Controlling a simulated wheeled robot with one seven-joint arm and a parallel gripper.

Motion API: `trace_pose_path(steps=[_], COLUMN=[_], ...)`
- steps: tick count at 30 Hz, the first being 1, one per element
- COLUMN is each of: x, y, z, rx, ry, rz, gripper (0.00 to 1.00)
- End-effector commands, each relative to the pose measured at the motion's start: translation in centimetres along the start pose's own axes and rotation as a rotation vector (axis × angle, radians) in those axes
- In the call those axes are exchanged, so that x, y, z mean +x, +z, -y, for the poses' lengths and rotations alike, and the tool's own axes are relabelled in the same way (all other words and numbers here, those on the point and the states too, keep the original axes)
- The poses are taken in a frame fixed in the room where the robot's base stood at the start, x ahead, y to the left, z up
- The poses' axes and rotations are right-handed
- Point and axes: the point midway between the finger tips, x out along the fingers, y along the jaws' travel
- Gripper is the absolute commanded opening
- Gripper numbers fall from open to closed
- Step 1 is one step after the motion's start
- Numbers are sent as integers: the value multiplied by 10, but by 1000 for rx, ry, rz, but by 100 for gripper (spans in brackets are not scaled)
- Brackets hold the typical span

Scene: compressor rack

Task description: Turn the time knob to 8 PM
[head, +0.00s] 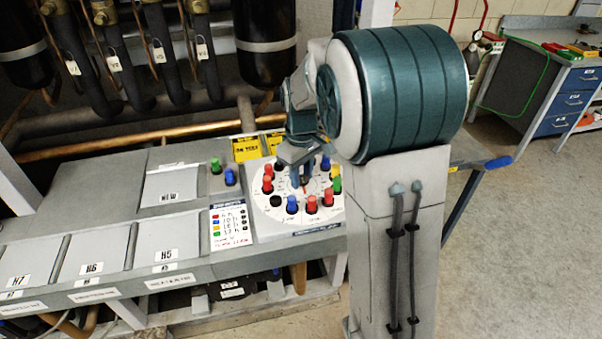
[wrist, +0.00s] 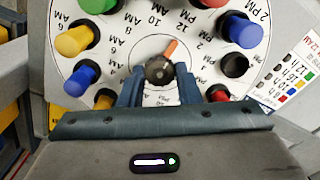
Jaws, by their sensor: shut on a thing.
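The time knob (wrist: 159,71) is a small dark knob with an orange pointer at the centre of a round white dial (wrist: 135,48). In the wrist view the pointer points up and slightly right, roughly toward the 10 and 12 labels; the exact mark is hard to read. My gripper (wrist: 160,90) is shut on the knob, with one blue finger at each side. In the head view my gripper (head: 301,172) reaches down over the dial (head: 268,219) and mostly hides the knob.
Coloured pegs ring the dial, including a blue peg (wrist: 243,32), a yellow peg (wrist: 74,41) and a black peg (wrist: 234,65). A legend card (head: 230,228) lies left of the dial. Yellow signs (head: 246,148) stand behind it. Pipes run behind the panel.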

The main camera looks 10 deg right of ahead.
Motion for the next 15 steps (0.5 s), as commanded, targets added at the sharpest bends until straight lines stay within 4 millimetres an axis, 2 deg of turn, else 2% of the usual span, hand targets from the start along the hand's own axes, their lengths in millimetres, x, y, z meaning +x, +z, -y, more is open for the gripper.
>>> trace_pose_path(steps=[8, 15], x=[-1, -1], y=[0, 0], z=[0, -1], rx=[155, 373], ry=[0, 0], rz=[0, -1], gripper=[8, 8])
